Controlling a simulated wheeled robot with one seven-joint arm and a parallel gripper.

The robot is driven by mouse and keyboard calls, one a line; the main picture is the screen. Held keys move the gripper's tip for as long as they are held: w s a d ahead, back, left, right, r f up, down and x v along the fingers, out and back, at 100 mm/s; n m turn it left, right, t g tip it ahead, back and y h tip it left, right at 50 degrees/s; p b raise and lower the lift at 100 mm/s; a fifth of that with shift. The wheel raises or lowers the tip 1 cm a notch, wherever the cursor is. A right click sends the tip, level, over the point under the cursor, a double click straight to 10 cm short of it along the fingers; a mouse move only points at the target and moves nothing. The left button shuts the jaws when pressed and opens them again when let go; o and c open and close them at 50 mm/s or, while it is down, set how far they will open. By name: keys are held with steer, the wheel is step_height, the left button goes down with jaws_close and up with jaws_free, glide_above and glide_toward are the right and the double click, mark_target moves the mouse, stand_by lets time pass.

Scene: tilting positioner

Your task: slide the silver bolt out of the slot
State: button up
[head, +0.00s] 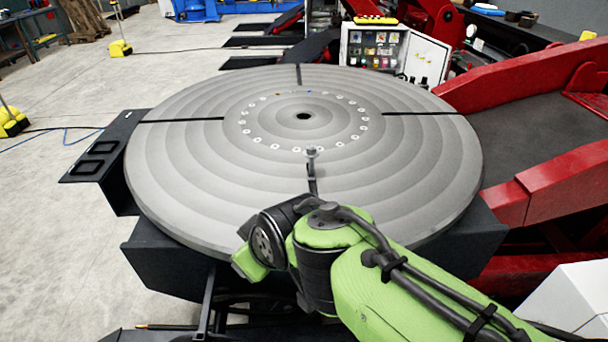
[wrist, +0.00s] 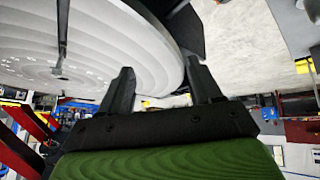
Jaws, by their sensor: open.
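The silver bolt (head: 312,152) stands upright in the near slot (head: 312,182) of the round grey table (head: 400,160), at the slot's inner end by the ring of small holes. In the wrist view the bolt (wrist: 58,68) is small, at the end of the dark slot (wrist: 63,25), left of the fingers. My gripper (wrist: 159,65) is open, with two dark fingers apart and nothing between them. It is near the table's rim and away from the bolt. In the head view my green arm reaches the near rim, and the fingers cannot be made out.
Other slots cut the table at its left, right and far side. A dark bracket (head: 100,160) juts out at left. Red machinery (head: 540,190) stands close on the right. An open cabinet (head: 395,52) stands behind the table. The table top around the bolt is clear.

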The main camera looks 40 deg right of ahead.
steer(key=w+d+f+n+h, duration=0.2)
steer(key=w+d+f, duration=0.1)
steer(key=w+d, duration=0.4)
steer(key=n+t+h+b, duration=0.3)
steer(key=n+t+h, duration=0.5)
steer(key=n, duration=1.6)
glide_toward(312, 151)
steer(key=shift+g+h, duration=0.4)
steer(key=shift+g, duration=0.2)
steer(key=x, duration=1.1)
steer(key=shift+w+r, duration=0.1)
steer(key=shift+w, duration=0.5)
steer(key=shift+a, duration=0.1)
steer(key=shift+c, duration=0.5)
jaws_close()
